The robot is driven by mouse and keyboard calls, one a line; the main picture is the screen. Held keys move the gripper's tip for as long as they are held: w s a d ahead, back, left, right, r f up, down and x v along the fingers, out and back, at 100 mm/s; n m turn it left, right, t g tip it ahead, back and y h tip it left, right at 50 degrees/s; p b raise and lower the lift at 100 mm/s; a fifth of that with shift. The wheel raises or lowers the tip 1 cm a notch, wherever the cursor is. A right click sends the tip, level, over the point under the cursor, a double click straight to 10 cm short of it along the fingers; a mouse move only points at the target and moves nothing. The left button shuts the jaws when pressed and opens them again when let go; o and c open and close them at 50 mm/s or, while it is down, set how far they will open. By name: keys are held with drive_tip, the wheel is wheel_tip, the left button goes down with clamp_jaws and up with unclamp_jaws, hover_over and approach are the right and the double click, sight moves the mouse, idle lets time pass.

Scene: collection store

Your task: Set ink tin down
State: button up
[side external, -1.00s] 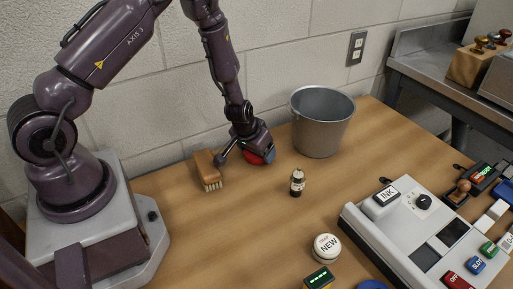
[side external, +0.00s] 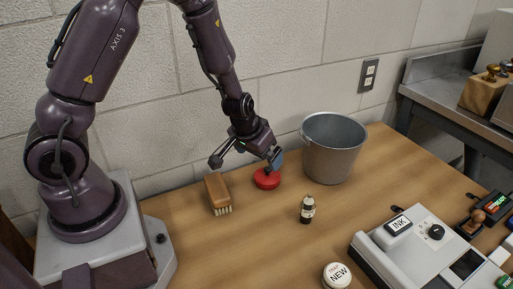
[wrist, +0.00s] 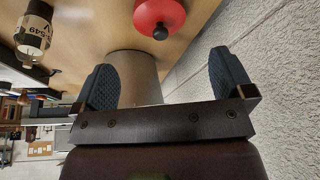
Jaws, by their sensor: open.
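The ink tin, a round red tin (side external: 267,180), sits upright on the wooden table between the brush and the metal bucket. In the wrist view the red tin (wrist: 160,14) is at the top edge, partly cut off, with a black knob. My gripper (side external: 246,161) is open and empty, just above the tin and slightly to its left. In the side view one blue-grey fingertip overlaps the tin's upper right edge. In the wrist view the tin lies outside the open fingers (wrist: 163,78), with nothing between them.
A wooden brush (side external: 217,191) stands left of the tin. A grey metal bucket (side external: 334,150) is close on the right. A white NEW tin (side external: 337,275) and a grey console (side external: 415,250) are nearer the camera. The wall is behind.

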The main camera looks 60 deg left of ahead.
drive_tip(key=s+d+r+m+t+h, duration=0.1)
drive_tip(key=s+d+r+h, duration=0.15)
drive_tip(key=r, duration=0.55)
drive_tip(key=s+d+r+m+h, duration=0.1)
drive_tip(key=s+d+r+m, duration=0.2)
drive_tip(key=r, duration=0.6)
drive_tip(key=s+d+r+y, duration=0.1)
drive_tip(key=s+d+r, duration=0.1)
drive_tip(key=s+r, duration=0.6)
drive_tip(key=s, duration=0.3)
drive_tip(key=shift+s+r+m+t+y, duration=0.15)
drive_tip(key=shift+s+m+t+y, duration=0.15)
drive_tip(key=shift+s+y, duration=0.1)
